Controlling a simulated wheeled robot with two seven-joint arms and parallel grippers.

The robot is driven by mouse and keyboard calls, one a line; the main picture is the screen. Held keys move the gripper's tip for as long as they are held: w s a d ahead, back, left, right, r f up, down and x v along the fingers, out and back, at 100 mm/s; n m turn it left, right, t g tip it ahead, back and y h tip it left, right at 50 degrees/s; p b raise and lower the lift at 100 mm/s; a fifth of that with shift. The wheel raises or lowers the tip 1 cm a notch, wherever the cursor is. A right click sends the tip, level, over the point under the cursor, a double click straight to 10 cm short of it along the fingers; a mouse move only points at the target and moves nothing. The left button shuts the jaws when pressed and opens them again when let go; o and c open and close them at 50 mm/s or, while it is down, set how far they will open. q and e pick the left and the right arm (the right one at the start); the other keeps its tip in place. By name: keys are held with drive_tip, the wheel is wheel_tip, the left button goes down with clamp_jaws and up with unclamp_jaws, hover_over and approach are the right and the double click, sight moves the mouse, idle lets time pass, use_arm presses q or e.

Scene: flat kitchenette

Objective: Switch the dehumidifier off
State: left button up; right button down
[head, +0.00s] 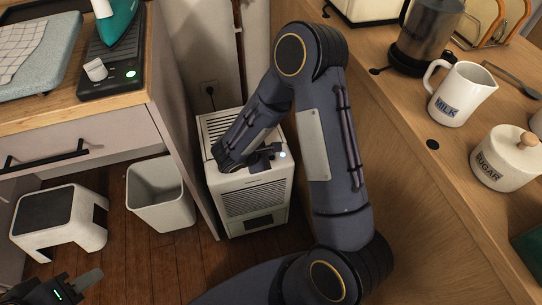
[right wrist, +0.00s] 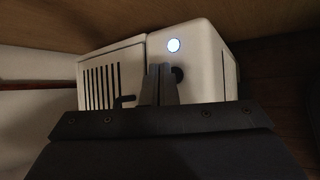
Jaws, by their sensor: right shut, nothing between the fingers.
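The dehumidifier (head: 250,195) is a white box with vents and a dark front window, standing on the floor between the two counters. A round whitish-blue light (head: 282,155) glows on its top; it also shows in the right wrist view (right wrist: 173,45). My right gripper (head: 270,153) is over the top of the dehumidifier, close to the light. In the right wrist view its fingers (right wrist: 160,84) are together and empty, beside a dark round knob (right wrist: 179,74) below the light. Contact cannot be told. My left gripper (head: 88,279) is low at the left, away from the dehumidifier; its jaw gap is unclear.
A grey bin (head: 160,195) and a white step stool (head: 60,222) stand on the floor left of the dehumidifier. The left counter holds an iron (head: 117,20). The right counter holds a milk jug (head: 462,95) and sugar pot (head: 503,160). A socket (head: 208,88) is behind.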

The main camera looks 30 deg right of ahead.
idle(0.3)
drive_tip(key=shift+f+b, duration=0.5)
drive_tip(key=shift+b, duration=0.2)
drive_tip(key=shift+f+b, duration=0.15)
drive_tip(key=shift+b, duration=0.15)
idle(0.4)
drive_tip(key=shift+r+p, duration=0.3)
drive_tip(key=shift+r, duration=0.35)
wheel_tip(320, 180, up, 6)
drive_tip(key=p, duration=0.3)
idle(0.6)
